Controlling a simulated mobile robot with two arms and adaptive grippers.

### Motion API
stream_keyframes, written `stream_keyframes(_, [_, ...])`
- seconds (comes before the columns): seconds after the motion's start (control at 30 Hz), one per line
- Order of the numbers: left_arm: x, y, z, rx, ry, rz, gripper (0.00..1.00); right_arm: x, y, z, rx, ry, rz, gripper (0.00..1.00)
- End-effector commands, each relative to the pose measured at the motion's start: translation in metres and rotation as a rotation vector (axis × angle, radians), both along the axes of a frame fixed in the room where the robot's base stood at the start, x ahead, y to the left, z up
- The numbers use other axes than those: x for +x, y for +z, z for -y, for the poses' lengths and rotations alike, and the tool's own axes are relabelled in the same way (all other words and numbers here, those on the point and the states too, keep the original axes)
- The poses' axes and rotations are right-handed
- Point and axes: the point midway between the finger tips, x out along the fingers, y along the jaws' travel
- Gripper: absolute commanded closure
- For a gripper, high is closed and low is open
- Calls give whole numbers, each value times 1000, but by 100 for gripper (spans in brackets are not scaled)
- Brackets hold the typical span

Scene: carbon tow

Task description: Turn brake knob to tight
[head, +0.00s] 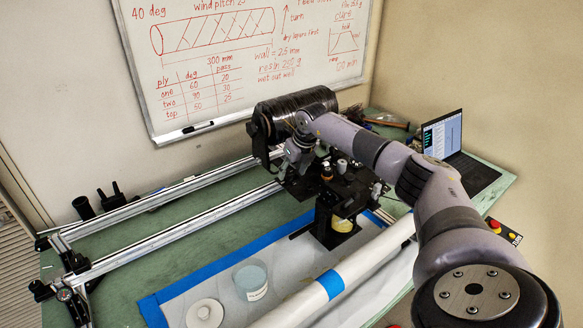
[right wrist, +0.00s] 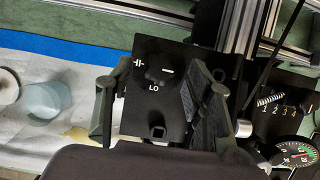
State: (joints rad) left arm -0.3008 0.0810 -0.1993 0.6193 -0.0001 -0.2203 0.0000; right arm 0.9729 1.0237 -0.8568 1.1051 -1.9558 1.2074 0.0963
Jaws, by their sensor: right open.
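In the right wrist view, a black panel carries a dark knob (right wrist: 158,76) with a white pointer mark on its right side. The white letters LO stand below it and a small white symbol to its left; no word "tight" can be read. My right gripper (right wrist: 156,82) is open, with one finger on each side of the knob. I see space between the fingers and the knob. In the head view my right gripper (head: 300,172) is small and dark against the black machine head, and the knob cannot be made out. My left gripper is not in view.
A spring scale (right wrist: 272,100) and a round gauge (right wrist: 297,154) sit right of the panel. In the head view, a black roll (head: 297,103), metal rails (head: 160,237), a white tube (head: 350,266), a cup (head: 251,281) and a laptop (head: 450,140) surround the machine.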

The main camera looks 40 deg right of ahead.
Motion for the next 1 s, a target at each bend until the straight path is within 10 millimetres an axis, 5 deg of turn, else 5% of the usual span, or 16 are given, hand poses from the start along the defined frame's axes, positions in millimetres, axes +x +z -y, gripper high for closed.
stream_keyframes(0.33, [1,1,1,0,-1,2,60,1,-5,0,0,1,0,52])
stream_keyframes(1.0, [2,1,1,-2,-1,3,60,1,-4,0,0,1,0,96])
